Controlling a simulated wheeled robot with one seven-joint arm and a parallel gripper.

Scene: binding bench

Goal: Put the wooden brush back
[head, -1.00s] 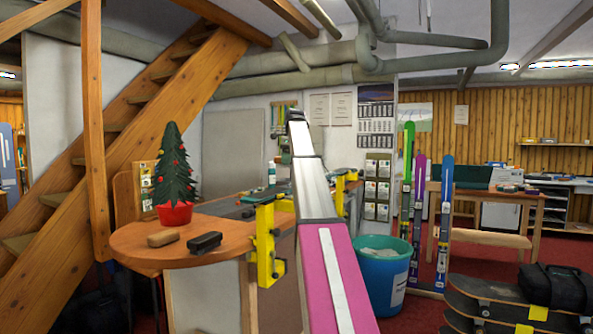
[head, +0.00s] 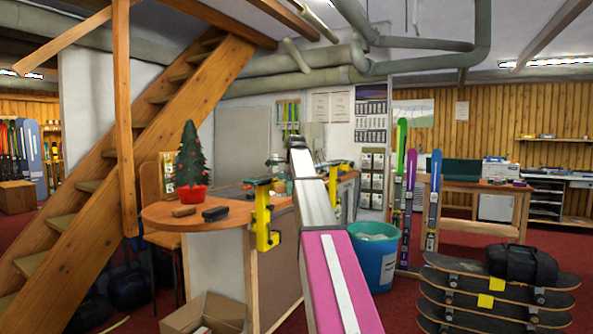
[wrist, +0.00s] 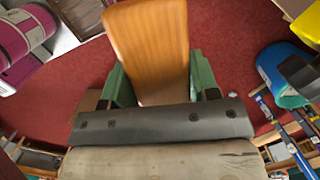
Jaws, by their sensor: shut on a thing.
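An orange-brown wooden piece (wrist: 150,45), which looks like the wooden brush, sticks out between the green fingers of my gripper (wrist: 163,88) in the wrist view. The fingers are shut on its sides, and red carpet lies beyond it. No bristles can be made out. In the head view my gripper is hidden behind my raised arm. A brown block (head: 183,211) and a black block (head: 215,214) lie on the rounded end of the wooden bench top (head: 160,220), with free wood around them.
A small Christmas tree (head: 191,160) in a red pot stands on the bench. Yellow clamps (head: 262,215) sit at its edge. An open cardboard box (head: 222,312) is on the floor in front. A blue bin (head: 378,265) and stacked skateboards (head: 490,315) stand right.

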